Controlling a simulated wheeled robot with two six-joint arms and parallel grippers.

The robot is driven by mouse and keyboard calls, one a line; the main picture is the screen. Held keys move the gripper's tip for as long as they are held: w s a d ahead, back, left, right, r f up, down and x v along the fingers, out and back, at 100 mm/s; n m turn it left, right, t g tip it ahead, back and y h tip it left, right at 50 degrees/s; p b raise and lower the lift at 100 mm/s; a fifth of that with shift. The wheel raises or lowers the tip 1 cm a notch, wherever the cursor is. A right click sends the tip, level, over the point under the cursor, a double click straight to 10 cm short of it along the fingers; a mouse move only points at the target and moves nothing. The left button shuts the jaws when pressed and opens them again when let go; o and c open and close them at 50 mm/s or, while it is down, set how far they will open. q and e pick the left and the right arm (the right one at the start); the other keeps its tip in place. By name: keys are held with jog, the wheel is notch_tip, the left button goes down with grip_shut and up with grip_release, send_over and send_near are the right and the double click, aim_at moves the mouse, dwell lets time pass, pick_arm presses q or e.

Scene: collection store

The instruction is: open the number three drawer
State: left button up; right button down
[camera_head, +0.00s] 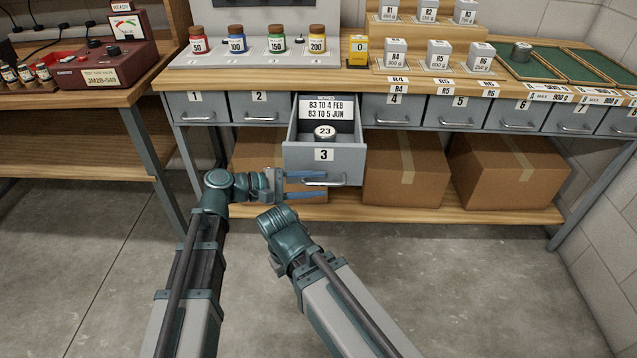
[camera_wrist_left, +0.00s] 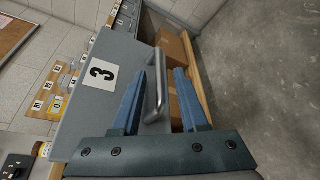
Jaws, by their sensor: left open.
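The number three drawer (camera_head: 324,155) is pulled out from the bench. Inside it are a round piece marked 23 (camera_head: 325,132) and a white card (camera_head: 326,108) with dates. My left gripper (camera_head: 326,184) is open in front of the drawer's lower front, by its bar handle. In the left wrist view the drawer front (camera_wrist_left: 95,95) with its 3 label and the metal handle (camera_wrist_left: 157,85) show. The handle lies between the open blue fingers (camera_wrist_left: 158,95); I cannot tell whether they touch it. My right arm shows at the lower middle, but its gripper fingers are not visible.
Closed drawers one (camera_head: 196,108), two (camera_head: 258,107) and four (camera_head: 394,109) flank it. Cardboard boxes (camera_head: 405,170) stand on the lower shelf (camera_head: 370,213). Jars (camera_head: 237,40) and weight blocks (camera_head: 438,55) stand on the bench top. The floor (camera_head: 470,290) in front is clear.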

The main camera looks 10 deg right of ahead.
pick_arm(q)
jog(key=p+v, duration=0.2)
jog(key=v, duration=1)
jog(key=shift+a, duration=0.3)
jog(key=s+a+f+m+y, duration=0.2)
jog(key=s+a+f+y, duration=0.15)
jog(key=f, duration=0.35)
jog(key=s+a+f+m+y, duration=0.2)
jog(key=a+f+y, duration=0.2)
jog(key=f+y, duration=0.15)
jog(key=s+a+f+m+y, duration=0.1)
jog(key=a+f+m+y, duration=0.15)
jog(key=a, duration=0.35)
jog(key=s+a+f+m+y, duration=0.1)
jog(key=s+a+f+y, duration=0.1)
jog(key=a+y, duration=0.3)
jog(key=s+d+m+g, duration=0.1)
jog(key=s+d+m, duration=0.3)
jog(key=d, duration=0.6)
notch_tip(320, 180, up, 28)
jog(key=s+p, duration=0.1)
jog(key=p, duration=2.7)
jog(key=shift+s+d+r+p, duration=0.15)
jog(key=shift+d+p, duration=0.2)
jog(key=shift+p, duration=0.05)
